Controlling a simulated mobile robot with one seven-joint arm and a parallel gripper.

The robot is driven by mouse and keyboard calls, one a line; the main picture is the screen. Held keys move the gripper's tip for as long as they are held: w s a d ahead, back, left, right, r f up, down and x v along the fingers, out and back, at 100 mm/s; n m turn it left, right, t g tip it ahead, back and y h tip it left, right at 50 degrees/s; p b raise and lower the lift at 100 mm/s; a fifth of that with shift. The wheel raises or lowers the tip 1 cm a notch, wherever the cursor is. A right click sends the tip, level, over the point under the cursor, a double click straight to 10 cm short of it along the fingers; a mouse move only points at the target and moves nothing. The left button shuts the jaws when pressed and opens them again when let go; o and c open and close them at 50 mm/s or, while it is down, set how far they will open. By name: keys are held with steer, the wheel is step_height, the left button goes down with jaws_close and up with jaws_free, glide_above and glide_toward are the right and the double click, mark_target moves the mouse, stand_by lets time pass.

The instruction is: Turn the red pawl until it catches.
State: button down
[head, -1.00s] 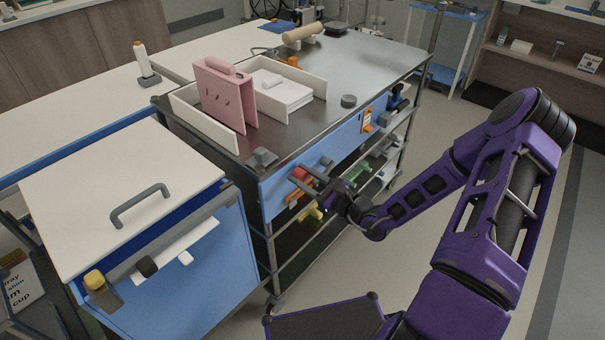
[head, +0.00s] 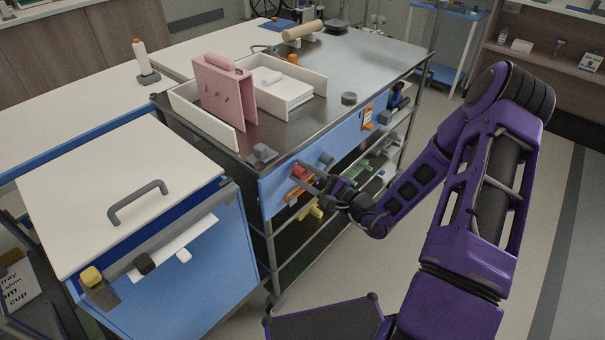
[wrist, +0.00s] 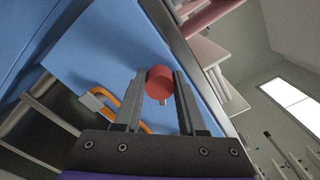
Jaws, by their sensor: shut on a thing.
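The red pawl (head: 298,171) is on the blue front panel of the metal cart, near its left corner. In the wrist view it shows as a round red knob (wrist: 159,82) between my two fingers, with a small pale stub beside it. My gripper (head: 310,178) reaches it from the right and is shut on it. In the wrist view my gripper (wrist: 158,95) has one finger on each side of the knob. An orange part (wrist: 132,100) lies just left of it on the panel. The far side of the pawl is hidden.
A white-topped blue cabinet (head: 120,190) stands to the left of the cart. Grey, orange and dark fittings sit further right on the panel (head: 340,150). A pink case (head: 224,90) and white trays are on the cart top. Floor (head: 400,270) is open at right.

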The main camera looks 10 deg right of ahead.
stand_by(0.3)
steer(key=c, duration=0.5)
jaws_free()
steer(key=v, duration=1.7)
steer(key=shift+s+d+p, duration=0.15)
steer(key=shift+p, duration=0.15)
